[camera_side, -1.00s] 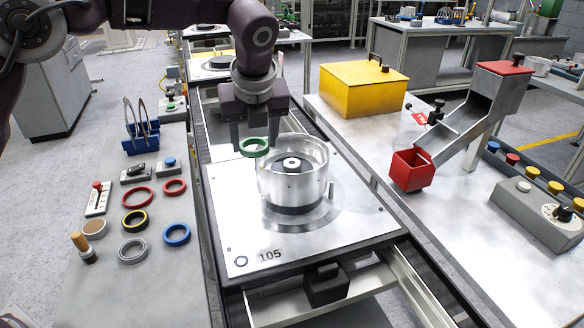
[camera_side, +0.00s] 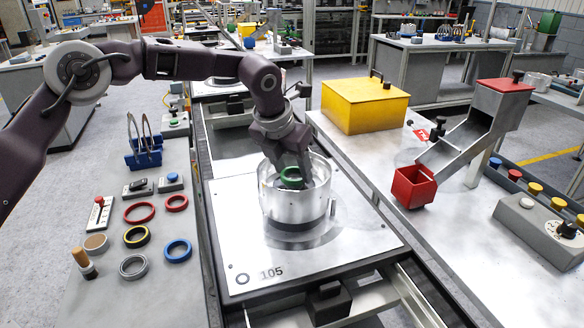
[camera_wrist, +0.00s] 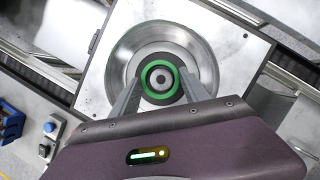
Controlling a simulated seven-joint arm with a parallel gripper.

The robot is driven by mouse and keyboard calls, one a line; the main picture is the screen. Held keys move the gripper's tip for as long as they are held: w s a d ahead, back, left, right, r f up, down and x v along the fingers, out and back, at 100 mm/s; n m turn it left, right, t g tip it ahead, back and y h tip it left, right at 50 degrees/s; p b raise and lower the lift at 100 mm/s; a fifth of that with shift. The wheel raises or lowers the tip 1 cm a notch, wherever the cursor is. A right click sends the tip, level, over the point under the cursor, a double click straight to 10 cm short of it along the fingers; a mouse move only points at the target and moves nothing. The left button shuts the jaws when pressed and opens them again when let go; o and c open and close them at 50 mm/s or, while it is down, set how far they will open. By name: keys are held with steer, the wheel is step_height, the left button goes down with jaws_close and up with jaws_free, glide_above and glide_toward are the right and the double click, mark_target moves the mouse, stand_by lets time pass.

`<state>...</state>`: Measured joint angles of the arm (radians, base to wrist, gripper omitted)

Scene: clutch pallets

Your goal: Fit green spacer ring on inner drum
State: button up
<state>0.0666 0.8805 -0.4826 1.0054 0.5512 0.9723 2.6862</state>
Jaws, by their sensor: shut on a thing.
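The green spacer ring (camera_side: 291,177) is held between the fingers of my gripper (camera_side: 293,172), which is shut on it. The ring is inside the upper part of the silver drum housing (camera_side: 292,204), seen through its clear-looking wall. In the wrist view the green ring (camera_wrist: 142,77) lies around the outline of the inner drum's round hub (camera_wrist: 161,80), with my gripper's fingers (camera_wrist: 158,88) on either side. I cannot tell whether the ring touches the inner drum or hovers over it. The housing stands on the pallet marked 105 (camera_side: 345,255).
Red, blue, yellow-black and grey rings, including a blue ring (camera_side: 178,250), lie on the left bench. A blue rack (camera_side: 146,158) stands behind them. A yellow box (camera_side: 365,105), a red bin (camera_side: 413,187) and a chute (camera_side: 462,135) stand on the right bench.

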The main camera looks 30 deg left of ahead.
steer(key=shift+f, duration=0.55)
steer(key=o, duration=1.3)
steer(key=shift+r, duration=0.4)
steer(key=v, duration=1.2)
steer(key=shift+r, duration=0.25)
